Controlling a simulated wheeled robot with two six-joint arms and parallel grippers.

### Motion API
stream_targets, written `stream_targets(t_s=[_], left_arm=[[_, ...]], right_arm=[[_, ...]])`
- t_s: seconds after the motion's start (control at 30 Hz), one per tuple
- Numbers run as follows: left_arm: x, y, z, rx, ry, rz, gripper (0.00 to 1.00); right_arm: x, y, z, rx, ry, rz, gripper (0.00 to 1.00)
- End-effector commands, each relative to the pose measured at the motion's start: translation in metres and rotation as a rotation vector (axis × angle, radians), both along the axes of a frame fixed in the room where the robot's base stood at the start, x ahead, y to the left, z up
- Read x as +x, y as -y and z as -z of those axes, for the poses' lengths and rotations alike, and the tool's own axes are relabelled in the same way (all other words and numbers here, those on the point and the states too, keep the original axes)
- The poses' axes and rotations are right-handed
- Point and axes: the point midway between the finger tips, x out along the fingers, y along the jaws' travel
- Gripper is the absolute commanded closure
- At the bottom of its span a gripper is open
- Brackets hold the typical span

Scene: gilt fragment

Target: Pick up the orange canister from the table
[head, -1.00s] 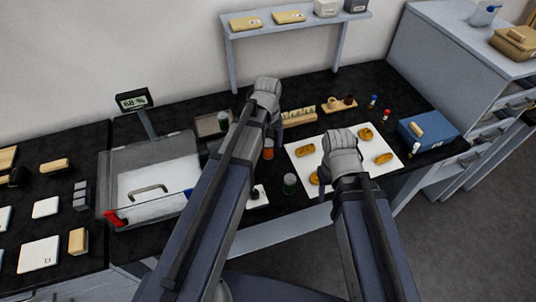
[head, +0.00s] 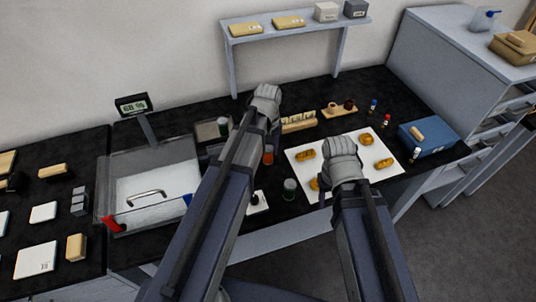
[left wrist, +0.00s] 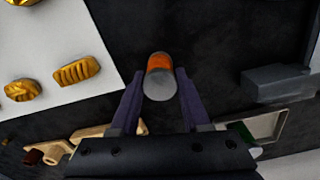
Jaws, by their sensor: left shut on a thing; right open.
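The orange canister (left wrist: 159,62) has a grey end (left wrist: 160,88). It sits between the two fingers of my left gripper (left wrist: 157,76), which is shut on it, with a finger at each side. In the head view the canister (head: 268,158) shows beside my left forearm, partly hidden by it. It appears at or close to the black table top; I cannot tell whether it touches. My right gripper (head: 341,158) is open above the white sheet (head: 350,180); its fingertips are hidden.
Several gold pieces (head: 383,163) lie on the white sheet. A blue box (head: 428,138) is at right, a clear-walled box (head: 165,165) at left. A wooden rack (head: 298,122) stands behind. A shelf (head: 300,22) spans the back.

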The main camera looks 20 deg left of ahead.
Motion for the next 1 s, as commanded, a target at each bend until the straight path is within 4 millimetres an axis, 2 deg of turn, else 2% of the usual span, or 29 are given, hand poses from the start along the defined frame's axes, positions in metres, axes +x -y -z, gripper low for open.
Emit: stream_targets(t_s=[0.37, 0.57, 0.77, 1.0], left_arm=[[0.000, 0.000, 0.000, 0.000, 0.000, 0.000, 1.00], [0.000, 0.000, -0.009, 0.000, 0.000, 0.000, 1.00], [0.000, 0.000, -0.031, 0.000, 0.000, 0.000, 1.00], [0.000, 0.000, -0.069, 0.000, 0.000, 0.000, 1.00]], right_arm=[[0.000, 0.000, 0.000, 0.000, 0.000, 0.000, 0.50], [0.000, 0.000, -0.009, 0.000, 0.000, 0.000, 0.50], [0.000, 0.000, -0.031, 0.000, 0.000, 0.000, 0.50], [0.000, 0.000, -0.069, 0.000, 0.000, -0.001, 0.50]])
